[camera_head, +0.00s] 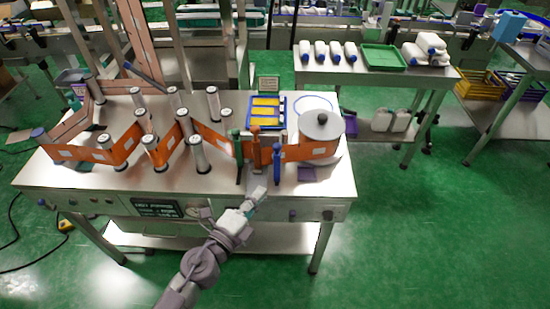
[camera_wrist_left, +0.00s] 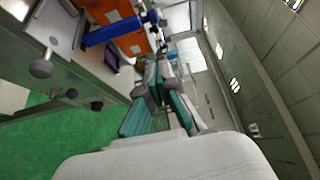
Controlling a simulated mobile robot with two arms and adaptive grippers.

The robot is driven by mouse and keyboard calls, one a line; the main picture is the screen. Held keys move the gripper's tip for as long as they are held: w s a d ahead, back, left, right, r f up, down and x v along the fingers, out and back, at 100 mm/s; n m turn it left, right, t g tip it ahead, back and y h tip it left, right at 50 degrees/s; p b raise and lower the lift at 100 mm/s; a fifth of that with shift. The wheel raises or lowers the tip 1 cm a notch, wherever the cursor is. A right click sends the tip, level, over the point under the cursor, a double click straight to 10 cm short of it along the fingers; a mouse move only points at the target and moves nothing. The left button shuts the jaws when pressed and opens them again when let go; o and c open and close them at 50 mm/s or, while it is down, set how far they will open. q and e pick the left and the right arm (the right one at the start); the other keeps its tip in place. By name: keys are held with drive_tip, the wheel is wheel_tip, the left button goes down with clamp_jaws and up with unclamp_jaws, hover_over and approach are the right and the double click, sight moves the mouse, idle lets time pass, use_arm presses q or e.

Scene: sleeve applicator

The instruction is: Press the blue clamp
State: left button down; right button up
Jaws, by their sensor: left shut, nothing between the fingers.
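The blue clamp (camera_head: 277,163) stands upright at the front of the steel table, beside an orange-red clamp (camera_head: 256,150) and a green clamp (camera_head: 238,150). In the left wrist view the blue clamp (camera_wrist_left: 107,32) shows as a blue bar with a dark blue end, left of the fingers. My left gripper (camera_head: 259,192) is shut and empty, in front of the table's front edge, below and slightly left of the blue clamp and apart from it. Its fingers (camera_wrist_left: 164,68) also show in the left wrist view. My right gripper is not in view.
An orange label web (camera_head: 215,140) winds around several upright rollers on the table (camera_head: 90,178). A large white roll (camera_head: 320,130) stands right of the clamps. A blue tray (camera_head: 283,101) with yellow blocks lies behind. A purple block (camera_head: 306,174) sits right of the blue clamp.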

sight(276, 143)
use_arm(q)
drive_tip(key=w+a+x, duration=0.1)
drive_tip(key=a+x, duration=0.1)
drive_tip(key=x, duration=1)
drive_tip(key=shift+w, duration=0.45)
drive_tip(key=shift+a+b, duration=0.1)
drive_tip(key=shift+b, duration=0.2)
drive_tip(key=w+b, duration=0.1)
drive_tip(key=w, duration=0.4)
drive_tip(key=shift+w+b, duration=0.3)
drive_tip(key=shift+w, duration=0.25)
drive_tip(key=shift+r, duration=0.2)
